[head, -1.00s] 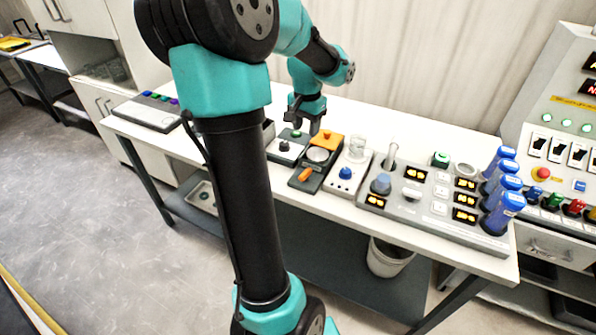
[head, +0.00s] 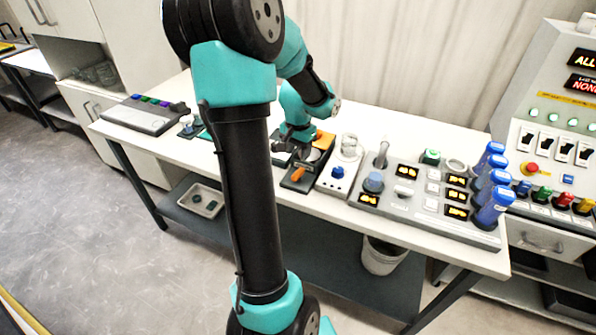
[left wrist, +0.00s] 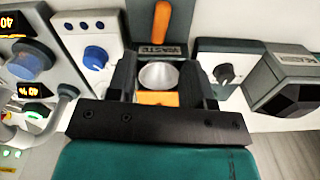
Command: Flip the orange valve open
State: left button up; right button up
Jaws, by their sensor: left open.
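The orange valve is a lever handle (head: 298,174) at the front of a dark waste unit (head: 291,185). In the left wrist view the handle (left wrist: 160,20) points away from the gripper, above a plate lettered "WASTE". A silver bowl (left wrist: 158,75) and an orange block (left wrist: 157,98) sit on the same unit, nearer the gripper. My left gripper (left wrist: 160,72) is open, its two fingers on either side of the bowl in the picture and short of the handle. In the head view the left gripper (head: 290,146) is above the unit's back part. My right gripper is not in view.
A white unit with a blue knob (head: 337,172) stands right of the waste unit, and a dark-knob unit (left wrist: 223,73) stands on its other side. Bench room (head: 240,185) in front is narrow.

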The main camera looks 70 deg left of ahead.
aim_at(298, 172)
pick_arm(q)
notch_tip(298, 172, down, 9)
jog(key=shift+r, duration=0.15)
dwell(0.4)
grip_shut()
